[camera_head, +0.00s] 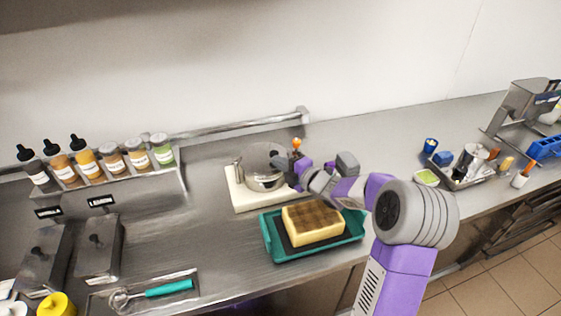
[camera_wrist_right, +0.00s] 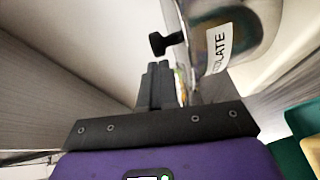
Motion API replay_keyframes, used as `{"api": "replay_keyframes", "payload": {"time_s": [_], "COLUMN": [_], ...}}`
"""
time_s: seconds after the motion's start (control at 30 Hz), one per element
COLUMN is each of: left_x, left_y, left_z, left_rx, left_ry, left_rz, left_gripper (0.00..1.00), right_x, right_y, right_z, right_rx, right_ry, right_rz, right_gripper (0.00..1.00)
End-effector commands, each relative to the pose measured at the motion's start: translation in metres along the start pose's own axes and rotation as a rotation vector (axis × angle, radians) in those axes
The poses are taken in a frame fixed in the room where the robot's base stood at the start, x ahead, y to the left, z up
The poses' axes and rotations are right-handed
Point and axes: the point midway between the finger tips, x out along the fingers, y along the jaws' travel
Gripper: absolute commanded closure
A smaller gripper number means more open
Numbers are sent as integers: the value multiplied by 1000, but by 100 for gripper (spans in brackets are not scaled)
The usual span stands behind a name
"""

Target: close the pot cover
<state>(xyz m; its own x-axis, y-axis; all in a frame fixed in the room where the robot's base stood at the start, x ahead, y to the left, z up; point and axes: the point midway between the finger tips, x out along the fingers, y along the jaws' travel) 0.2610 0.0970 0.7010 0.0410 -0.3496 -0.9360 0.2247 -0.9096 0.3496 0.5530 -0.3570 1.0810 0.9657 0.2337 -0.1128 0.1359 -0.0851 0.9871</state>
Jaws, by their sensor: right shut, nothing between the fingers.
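A shiny metal pot (camera_head: 264,182) sits on a cream board (camera_head: 243,199) near the back of the counter. Its label, partly readable as "OLATE", shows in the right wrist view (camera_wrist_right: 218,48). A black knob (camera_wrist_right: 164,42) sticks out beside the pot's metal edge. I cannot tell clearly how far the pot cover is open. My right gripper (camera_head: 284,163) is at the right side of the pot. In the right wrist view its fingers (camera_wrist_right: 158,72) are shut and empty, with the tips just below the knob. I cannot tell whether they touch it. My left gripper is not in view.
A rack of bottles (camera_head: 181,182) stands left. A teal-handled scoop (camera_head: 168,288) lies front left.

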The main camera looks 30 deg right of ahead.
Motion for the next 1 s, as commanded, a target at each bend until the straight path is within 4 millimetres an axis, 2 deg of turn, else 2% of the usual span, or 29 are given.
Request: {"api": "replay_keyframes", "payload": {"time_s": [0.47, 0.73, 1.0], "left_x": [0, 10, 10], "left_y": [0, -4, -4], "left_z": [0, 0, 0], "left_rx": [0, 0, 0], "left_ry": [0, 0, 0], "left_rz": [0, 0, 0], "left_gripper": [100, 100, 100], "right_x": [4, 18, 20], "right_y": [0, 2, 4], "right_z": [5, 26, 28], "right_rx": [-1, -2, 0], "right_ry": [0, 0, 1], "right_rz": [0, 0, -1], "right_gripper": [100, 100, 100]}}
